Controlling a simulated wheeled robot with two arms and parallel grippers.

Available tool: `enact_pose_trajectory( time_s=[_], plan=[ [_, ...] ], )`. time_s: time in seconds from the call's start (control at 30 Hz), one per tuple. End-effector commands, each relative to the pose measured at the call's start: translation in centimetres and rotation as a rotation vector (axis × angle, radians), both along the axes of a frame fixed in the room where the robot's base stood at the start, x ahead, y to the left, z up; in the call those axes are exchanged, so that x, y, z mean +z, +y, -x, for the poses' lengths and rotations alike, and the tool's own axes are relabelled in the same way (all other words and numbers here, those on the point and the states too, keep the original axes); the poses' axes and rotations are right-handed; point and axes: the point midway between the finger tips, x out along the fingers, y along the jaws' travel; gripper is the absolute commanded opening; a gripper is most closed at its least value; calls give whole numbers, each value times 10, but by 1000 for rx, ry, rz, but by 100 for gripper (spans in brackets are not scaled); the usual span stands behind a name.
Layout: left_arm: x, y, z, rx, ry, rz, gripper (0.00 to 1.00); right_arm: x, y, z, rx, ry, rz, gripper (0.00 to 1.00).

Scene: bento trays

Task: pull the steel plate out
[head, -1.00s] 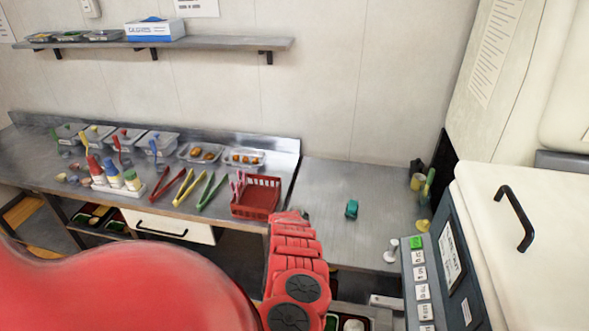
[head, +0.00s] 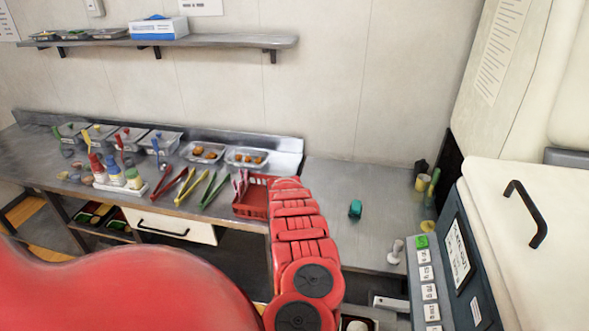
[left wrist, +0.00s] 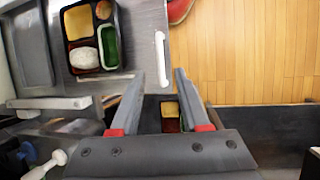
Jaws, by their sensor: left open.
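A grey steel plate (left wrist: 142,25) shows in the left wrist view, at the upper left, with a white bar handle (left wrist: 160,50) along its right edge. A black bento tray (left wrist: 71,48) with yellow, white, green and brown contents lies on it. My left gripper (left wrist: 158,74) is open and empty. Its fingertips lie on either side of the handle's lower end in the picture; I cannot tell the gap in depth, and no contact shows. The left gripper's fingers do not show in the head view. My right gripper is in neither view.
A second pale handle (left wrist: 50,103) lies left of the left gripper. Wooden floor (left wrist: 240,50) is open to the right. In the head view, a red basket (head: 249,205), tongs and sauce bottles stand on the counter (head: 340,190). A cream machine (head: 500,215) stands at right.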

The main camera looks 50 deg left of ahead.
Motion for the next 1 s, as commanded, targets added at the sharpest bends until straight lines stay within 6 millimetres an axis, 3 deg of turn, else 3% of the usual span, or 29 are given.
enact_pose_trajectory(
  time_s=[0.2, 0.4, 1.0],
  plan=[
    [43, 20, -12, 1, -5, -3, 46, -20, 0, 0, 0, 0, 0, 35],
    [67, 28, -16, 0, 2, 0, 46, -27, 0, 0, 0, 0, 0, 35],
    [72, 29, -17, 0, 4, 2, 46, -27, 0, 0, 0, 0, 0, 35]
  ],
)
